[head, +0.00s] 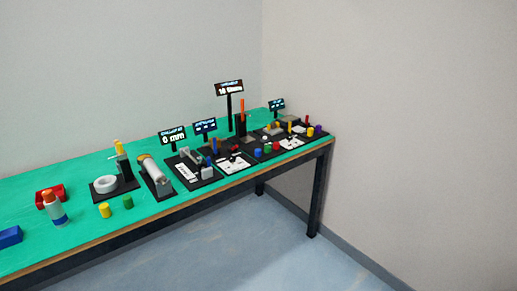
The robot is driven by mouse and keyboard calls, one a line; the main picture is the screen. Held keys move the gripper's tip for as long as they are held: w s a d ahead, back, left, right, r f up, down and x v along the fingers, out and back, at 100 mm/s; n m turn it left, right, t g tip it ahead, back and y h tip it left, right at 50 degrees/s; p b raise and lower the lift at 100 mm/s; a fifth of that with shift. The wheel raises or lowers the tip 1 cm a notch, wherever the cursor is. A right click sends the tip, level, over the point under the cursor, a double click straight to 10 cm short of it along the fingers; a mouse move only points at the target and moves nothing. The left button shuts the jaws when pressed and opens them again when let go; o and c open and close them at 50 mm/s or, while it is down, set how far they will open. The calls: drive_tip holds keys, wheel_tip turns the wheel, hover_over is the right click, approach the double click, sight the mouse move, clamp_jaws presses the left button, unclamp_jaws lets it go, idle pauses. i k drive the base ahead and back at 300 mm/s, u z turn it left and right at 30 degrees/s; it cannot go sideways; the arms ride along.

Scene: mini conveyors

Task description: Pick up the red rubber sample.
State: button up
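I cannot tell for sure which thing is the red rubber sample. A small red piece (276,146) stands among other small coloured pieces near the front edge of the green-topped table (75,182), toward its right end. Another red piece (309,120) is farther right among the dark station plates. All are small in the head view. My gripper is not in view.
A white ring (105,184), a grey roller device (155,174) and several display signs (229,88) crowd the table. The floor (260,245) in front is clear.

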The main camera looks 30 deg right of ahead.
sight(276, 144)
drive_tip(key=u, duration=0.45)
drive_tip(key=i, duration=1)
